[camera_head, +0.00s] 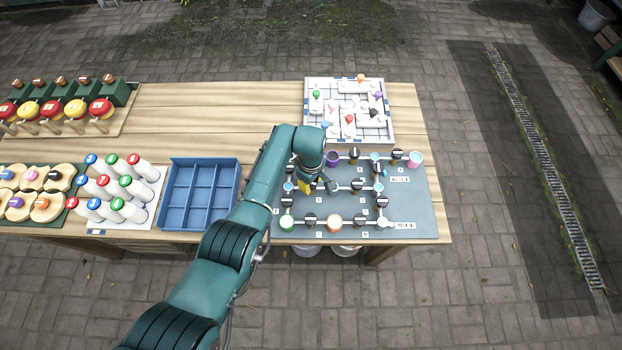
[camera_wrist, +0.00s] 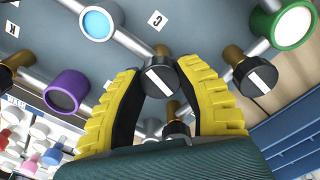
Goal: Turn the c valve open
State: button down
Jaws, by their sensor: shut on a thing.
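In the wrist view, my gripper (camera_wrist: 160,70) has its two yellow fingers on either side of a black round valve knob (camera_wrist: 160,80) with a white bar across its face. The fingers are shut on the knob. A label reading C (camera_wrist: 157,20) lies on the board close to this knob. The white bar runs diagonally, from upper left to lower right. In the head view, my gripper (camera_head: 312,185) is over the left part of the grey pipe board (camera_head: 425,215), and my arm hides the knob there.
Other black knobs stand close by, one at right (camera_wrist: 256,77) in the wrist view. A cyan-topped cup (camera_wrist: 97,23), a purple cup (camera_wrist: 67,91) and a green cup (camera_wrist: 291,27) surround the grip. A blue divided tray (camera_head: 200,193) and a white maze board (camera_head: 347,108) flank the pipe board.

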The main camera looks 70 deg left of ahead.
jog(key=shift+f+n, duration=0.1)
jog(key=shift+n, duration=1.5)
jog(key=c, duration=0.6)
grip_release()
jog(key=shift+r, duration=0.2)
notch_tip(320, 180, up, 12)
jog(key=shift+f, duration=0.15)
